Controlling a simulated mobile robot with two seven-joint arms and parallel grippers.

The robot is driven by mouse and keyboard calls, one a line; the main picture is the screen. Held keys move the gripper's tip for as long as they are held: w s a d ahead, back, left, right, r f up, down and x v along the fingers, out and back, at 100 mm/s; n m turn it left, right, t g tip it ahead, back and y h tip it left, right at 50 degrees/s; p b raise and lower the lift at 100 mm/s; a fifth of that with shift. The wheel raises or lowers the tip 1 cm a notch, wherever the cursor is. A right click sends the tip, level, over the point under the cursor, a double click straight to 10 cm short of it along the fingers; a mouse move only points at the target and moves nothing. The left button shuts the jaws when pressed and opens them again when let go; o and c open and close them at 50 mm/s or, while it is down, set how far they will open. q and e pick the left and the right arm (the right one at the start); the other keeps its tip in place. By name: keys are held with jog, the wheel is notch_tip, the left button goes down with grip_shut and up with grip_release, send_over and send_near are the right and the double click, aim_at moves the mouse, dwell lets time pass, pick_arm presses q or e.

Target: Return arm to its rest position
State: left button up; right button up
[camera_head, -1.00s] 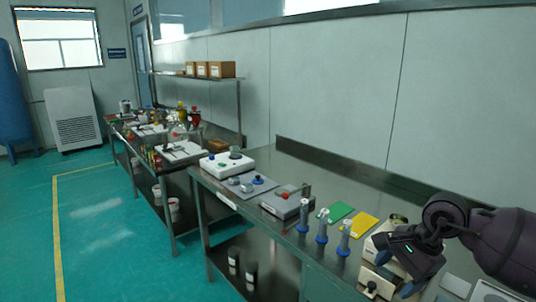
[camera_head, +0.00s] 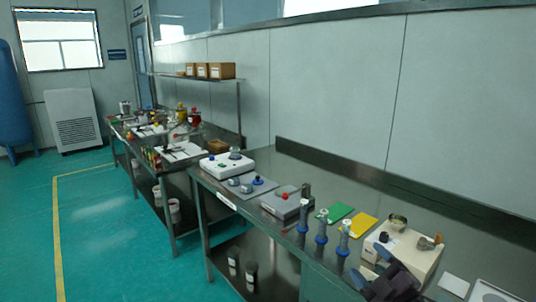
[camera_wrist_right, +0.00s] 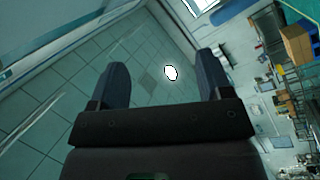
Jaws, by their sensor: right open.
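My right gripper (camera_head: 388,277) is at the bottom right of the head view, in front of the cream-coloured device (camera_head: 412,252) on the near bench and partly covering it. In the right wrist view my right gripper (camera_wrist_right: 160,85) shows two dark fingers spread wide apart. Nothing is between them but the distant tiled floor and wall. My left gripper is in neither view.
The steel bench (camera_head: 400,195) holds a grey device (camera_head: 287,203), several blue-based cylinders (camera_head: 321,228), a green card (camera_head: 338,212) and a yellow card (camera_head: 362,226). A second bench (camera_head: 170,170) stands farther left. Green floor (camera_head: 100,230) lies open on the left.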

jog(key=s+d+f+m+g+h, duration=0.2)
jog(key=s+f+m, duration=0.5)
jog(key=s+f, duration=0.5)
jog(key=s+d+f+m+g+h, duration=0.3)
jog(key=s+f+m, duration=0.4)
jog(key=s+f, duration=0.5)
notch_tip(320, 180, down, 2)
jog(key=g+h, duration=0.1)
jog(key=h, duration=0.1)
jog(key=shift+s+d+f+g+h, duration=0.2)
jog(key=shift+s+d+g+h, duration=0.1)
jog(key=shift+s+g, duration=0.1)
jog(key=shift+a, duration=0.1)
